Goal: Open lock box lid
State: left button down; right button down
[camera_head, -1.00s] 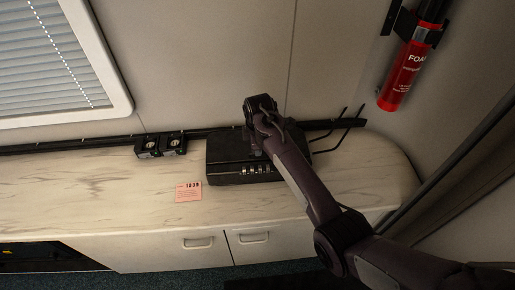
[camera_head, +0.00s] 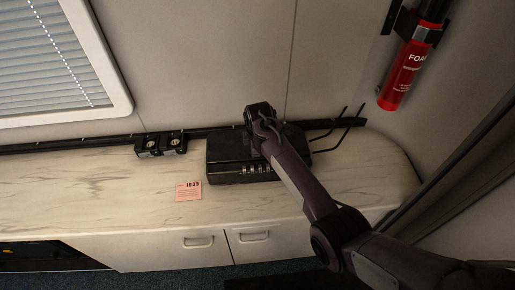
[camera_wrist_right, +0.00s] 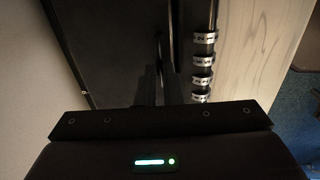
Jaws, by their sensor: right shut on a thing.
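The black lock box (camera_head: 228,153) sits on the marble-look counter with its lid looking shut. Its row of number dials (camera_head: 258,168) is on the front side. The dials also show as silver rings in the right wrist view (camera_wrist_right: 203,62). My right arm reaches over the box and hides part of its top. My right gripper (camera_wrist_right: 160,75) is down at the lid, its dark fingers close together beside the dials. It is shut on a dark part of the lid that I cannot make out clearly. My left gripper is not in view.
A pink card (camera_head: 188,191) with a printed number lies on the counter (camera_head: 100,195) left of the box. A black twin socket unit (camera_head: 160,144) and a dark rail run along the wall. A red extinguisher (camera_head: 403,75) hangs at upper right. The counter's left is clear.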

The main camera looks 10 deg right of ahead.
jog(key=shift+r, duration=0.1)
jog(key=shift+w+r+p, duration=0.2)
jog(key=shift+r+p, duration=0.1)
jog(key=shift+r, duration=0.05)
jog(key=w+r, duration=0.1)
jog(key=r+p, duration=0.1)
jog(key=r, duration=0.1)
jog(key=shift+w, duration=0.35)
jog(key=shift+w+r, duration=0.55)
jog(key=shift+r, duration=0.05)
jog(key=shift+w+r+b, duration=0.55)
jog(key=shift+w+r, duration=0.3)
jog(key=shift+w, duration=0.25)
